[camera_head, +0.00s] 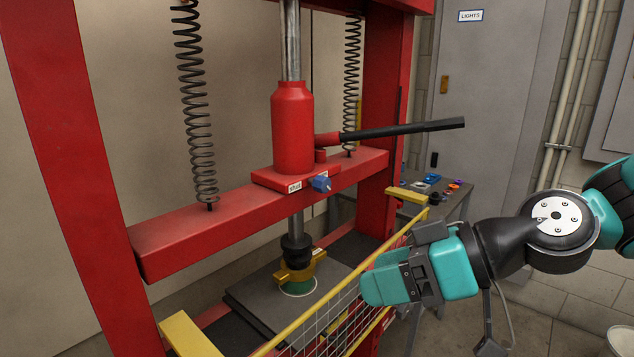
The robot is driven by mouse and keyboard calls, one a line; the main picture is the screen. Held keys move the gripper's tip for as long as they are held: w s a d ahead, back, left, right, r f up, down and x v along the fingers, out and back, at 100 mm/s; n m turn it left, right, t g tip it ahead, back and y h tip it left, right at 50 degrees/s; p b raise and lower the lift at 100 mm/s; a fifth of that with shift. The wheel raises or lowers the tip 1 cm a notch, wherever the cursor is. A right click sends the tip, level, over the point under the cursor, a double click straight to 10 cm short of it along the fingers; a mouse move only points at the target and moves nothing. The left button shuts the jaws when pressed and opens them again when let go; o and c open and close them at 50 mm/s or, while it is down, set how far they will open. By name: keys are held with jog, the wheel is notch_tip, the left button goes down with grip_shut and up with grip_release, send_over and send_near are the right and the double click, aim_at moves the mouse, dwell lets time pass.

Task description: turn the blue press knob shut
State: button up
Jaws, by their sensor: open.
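The blue press knob (321,183) is on the front of the red press's crossbeam, at the base of the red jack cylinder (293,130). A small white label (295,187) sits just left of it. My gripper (398,272) is to the right of the knob and lower in the picture, apart from it. It is open, and nothing shows between its jaws. The knob is in full view, but its exact turn is too small to read.
A black pump handle (405,130) juts right above the knob. A yellow-railed mesh guard (340,312) stands in front of the press, close to my gripper. Springs hang either side of the cylinder. A side table (455,200) with small coloured parts stands behind right.

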jog(key=w+d+r+m+t+y, duration=0.1)
jog(key=w+d+t+y, duration=0.1)
jog(key=w+t, duration=0.45)
jog(key=m+t, duration=0.2)
send_near(327, 186)
jog(key=p+x, duration=0.9)
jog(key=p, duration=0.1)
jog(key=shift+w+a+r, duration=0.1)
jog(key=shift+a+r, duration=0.1)
jog(key=shift+a, duration=0.15)
jog(key=shift+w+a+f+p, duration=0.15)
jog(key=shift+w+a+p, duration=0.25)
jog(key=shift+a, duration=0.05)
jog(key=c, duration=0.9)
